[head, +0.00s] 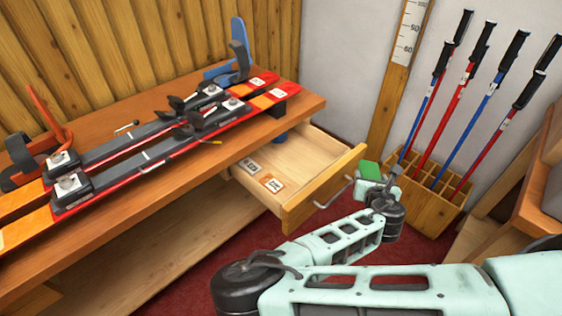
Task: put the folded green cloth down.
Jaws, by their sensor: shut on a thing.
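The folded green cloth (370,170) is a small flat green block near the open drawer's right front corner. My gripper (371,180) is shut on it and holds it up in the air, in front of the pole rack. The fingertips are small and partly hidden by the wrist. I cannot tell the exact gap between the cloth and the drawer front.
The wooden bench (300,101) carries a pair of red and orange skis (150,155) with bindings. Its open drawer (322,160) holds two labelled cards and has bare room. A wooden rack (421,205) with several ski poles stands at the right.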

